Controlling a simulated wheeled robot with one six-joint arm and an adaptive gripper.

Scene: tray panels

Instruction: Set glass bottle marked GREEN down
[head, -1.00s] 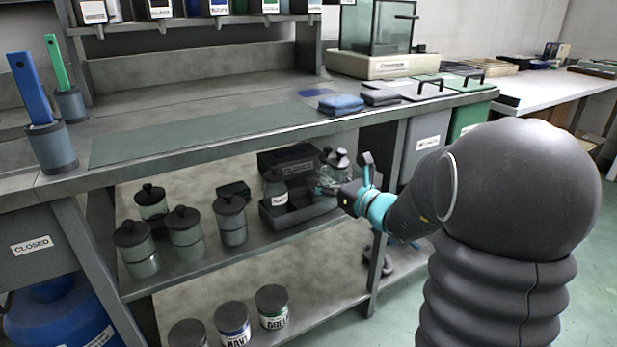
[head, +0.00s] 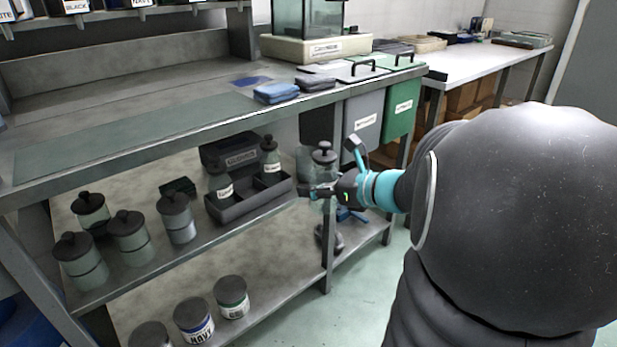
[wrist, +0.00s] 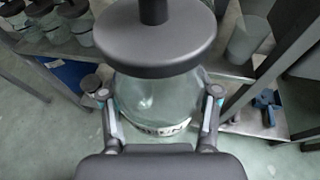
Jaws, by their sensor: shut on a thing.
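My gripper (head: 322,192) is shut on a glass bottle (head: 322,170) with a wide dark lid and knob. In the wrist view the clear bottle (wrist: 155,97) sits upright between the two fingers (wrist: 160,92). Its white label (wrist: 168,129) is partly hidden by my gripper, and I cannot read it for certain. The bottle is held in the air, right of the dark divided tray on the shelf and apart from it. Floor shows below it in the wrist view.
The dark tray (head: 238,207) on the middle shelf (head: 150,272) holds two labelled glass bottles (head: 270,160). Several lidded jars (head: 130,240) stand left of it, and paint tins (head: 232,297) below. The worktop (head: 130,130) overhangs the shelf. A bench post (head: 328,247) stands near my gripper.

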